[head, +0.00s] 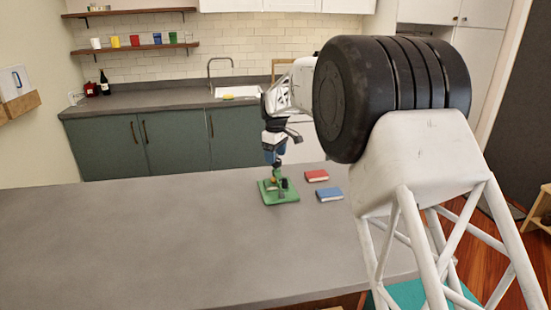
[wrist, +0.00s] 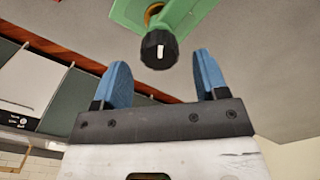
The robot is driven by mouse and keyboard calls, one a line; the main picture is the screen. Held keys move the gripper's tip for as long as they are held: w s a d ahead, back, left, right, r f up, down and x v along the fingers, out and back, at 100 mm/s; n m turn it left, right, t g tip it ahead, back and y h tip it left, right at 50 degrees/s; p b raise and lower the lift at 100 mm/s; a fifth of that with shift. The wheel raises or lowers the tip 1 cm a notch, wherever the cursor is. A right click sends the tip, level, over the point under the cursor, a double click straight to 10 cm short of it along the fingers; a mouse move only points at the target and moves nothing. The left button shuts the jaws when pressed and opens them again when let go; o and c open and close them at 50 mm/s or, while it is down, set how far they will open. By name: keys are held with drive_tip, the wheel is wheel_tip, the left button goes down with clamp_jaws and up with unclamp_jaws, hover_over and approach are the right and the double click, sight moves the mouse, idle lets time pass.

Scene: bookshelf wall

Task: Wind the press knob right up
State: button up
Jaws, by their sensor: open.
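The press is green, and its base (head: 282,196) stands on the grey counter in the head view. In the wrist view, part of its green frame (wrist: 128,12) shows at the top. The press knob (wrist: 159,50) is black and ribbed with a white mark, in front of a brass-coloured part. My gripper (wrist: 162,78) is open, its two blue fingers apart with a gap on each side of the knob. The knob appears just beyond or level with the fingertips; neither finger visibly touches it. In the head view my gripper (head: 274,156) is above the press and partly hides it.
A red book (head: 316,175) and a blue book (head: 329,194) lie on the counter (head: 150,240) to the right of the press. The counter to the left is clear. A sink (head: 238,92) with a tap and shelves with coloured cups are at the back wall.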

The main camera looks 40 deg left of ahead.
drive_tip(key=shift+r, duration=3.05)
drive_tip(key=shift+m, duration=0.3)
drive_tip(key=m, duration=0.3)
drive_tip(key=shift+m, duration=0.4)
drive_tip(key=m, duration=0.9)
drive_tip(key=shift+d, duration=0.1)
drive_tip(key=m, duration=0.4)
drive_tip(key=shift+d+m, duration=0.1)
drive_tip(key=shift+m, duration=0.2)
drive_tip(key=shift+f, duration=0.15)
drive_tip(key=shift+f, duration=3.75)
